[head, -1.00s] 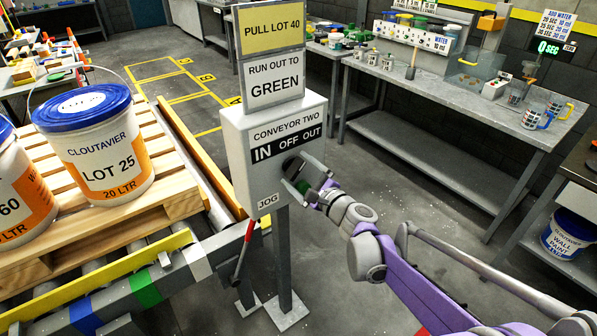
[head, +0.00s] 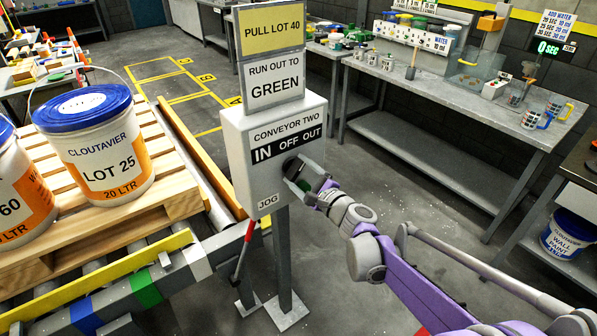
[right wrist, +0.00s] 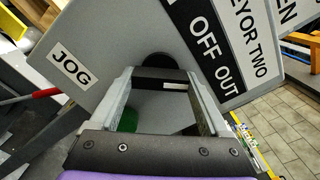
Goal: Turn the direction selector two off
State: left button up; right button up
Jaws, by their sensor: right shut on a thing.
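The control box (head: 262,185), labelled CONVEYOR TWO, stands on grey posts in the middle of the head view. Its direction selector (head: 290,165) is a dark round knob below the IN, OFF and OUT label strip. My right gripper (head: 298,171) is at the box face, shut on the selector. In the right wrist view, the dark selector (right wrist: 157,60) shows at the fingertips, with the gripper (right wrist: 158,75) reaching to it. My left gripper is not in view.
A JOG label (head: 268,202) is low on the box; a green part (right wrist: 125,143) shows past my fingers. A red-handled lever (head: 243,250) stands below. Left is a pallet (head: 165,195) with pails on the roller conveyor. A grey bench (head: 440,92) stands behind right; floor between is clear.

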jog(key=n+p, duration=0.2)
jog(key=n, duration=0.2)
jog(key=shift+r+n, duration=0.1)
jog(key=shift+n, duration=0.3)
jog(key=shift+n+p, duration=0.55)
jog(key=shift+n, duration=0.95)
jog(key=o, duration=1.2)
jog(key=v, duration=1.1)
jog(key=shift+b, duration=0.35)
